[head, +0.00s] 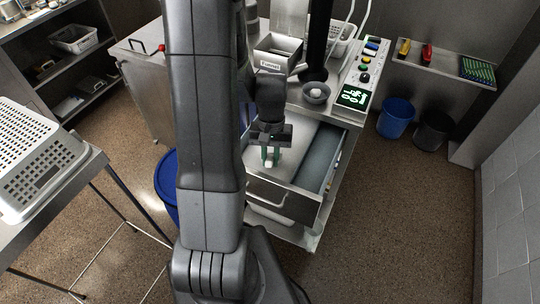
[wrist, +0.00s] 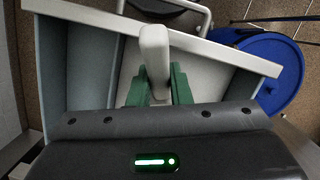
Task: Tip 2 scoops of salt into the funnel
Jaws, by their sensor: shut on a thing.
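My gripper (head: 270,158) has green fingers and points down over the open drawer (head: 285,194). It is shut on a narrow white object (wrist: 155,48), which looks like a handle; whether it is the scoop I cannot tell. The object's white end also shows below the fingers in the head view (head: 269,163). A grey box labelled "Funnel" (head: 278,64) stands on the worktop behind my gripper; its inside is mostly hidden. A small grey bowl (head: 316,99) with something pale in it stands right of that box. I cannot make out salt.
A control panel (head: 352,97) with a lit green display is right of the bowl. A blue bin (wrist: 268,70) stands beyond the drawer front. A perforated white basket (head: 45,165) is on the left table.

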